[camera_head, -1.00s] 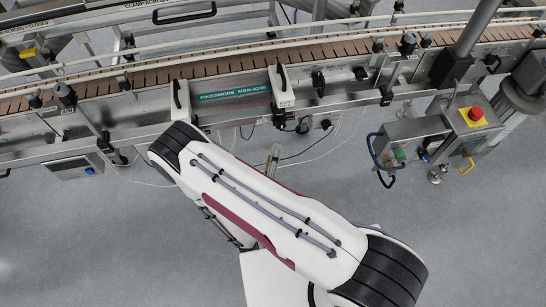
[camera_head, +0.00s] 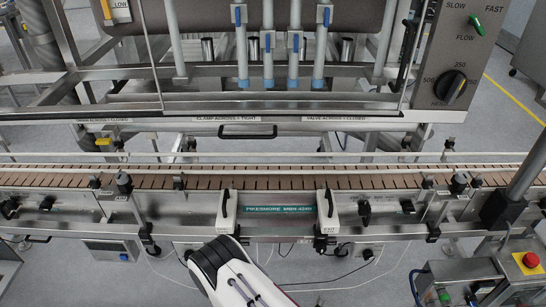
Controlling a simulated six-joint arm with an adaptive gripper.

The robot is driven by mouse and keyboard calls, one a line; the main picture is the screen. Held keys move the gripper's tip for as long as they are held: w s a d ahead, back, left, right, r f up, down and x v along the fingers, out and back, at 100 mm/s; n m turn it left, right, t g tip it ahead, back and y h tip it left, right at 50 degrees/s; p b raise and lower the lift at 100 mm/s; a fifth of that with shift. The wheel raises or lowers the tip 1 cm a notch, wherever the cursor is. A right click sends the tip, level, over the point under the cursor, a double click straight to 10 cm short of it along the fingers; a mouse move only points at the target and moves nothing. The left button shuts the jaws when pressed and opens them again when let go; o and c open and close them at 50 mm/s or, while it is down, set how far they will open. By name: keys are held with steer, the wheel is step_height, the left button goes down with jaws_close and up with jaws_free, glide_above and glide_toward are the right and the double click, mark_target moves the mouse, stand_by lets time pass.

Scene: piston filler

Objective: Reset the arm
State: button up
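My white arm with black joint bands and a dark red stripe shows at the bottom of the view, left of centre. Only its upper part is in the picture, and it lies in front of the conveyor's near side. My gripper is not in view, so I cannot see its fingers or whether it holds anything.
A conveyor (camera_head: 390,183) with brown slats runs across the view. The filler frame with blue-banded nozzles (camera_head: 268,62) stands behind it. A control panel with knobs (camera_head: 455,60) is upper right. A box with a red stop button (camera_head: 531,260) is lower right. Grey floor shows below.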

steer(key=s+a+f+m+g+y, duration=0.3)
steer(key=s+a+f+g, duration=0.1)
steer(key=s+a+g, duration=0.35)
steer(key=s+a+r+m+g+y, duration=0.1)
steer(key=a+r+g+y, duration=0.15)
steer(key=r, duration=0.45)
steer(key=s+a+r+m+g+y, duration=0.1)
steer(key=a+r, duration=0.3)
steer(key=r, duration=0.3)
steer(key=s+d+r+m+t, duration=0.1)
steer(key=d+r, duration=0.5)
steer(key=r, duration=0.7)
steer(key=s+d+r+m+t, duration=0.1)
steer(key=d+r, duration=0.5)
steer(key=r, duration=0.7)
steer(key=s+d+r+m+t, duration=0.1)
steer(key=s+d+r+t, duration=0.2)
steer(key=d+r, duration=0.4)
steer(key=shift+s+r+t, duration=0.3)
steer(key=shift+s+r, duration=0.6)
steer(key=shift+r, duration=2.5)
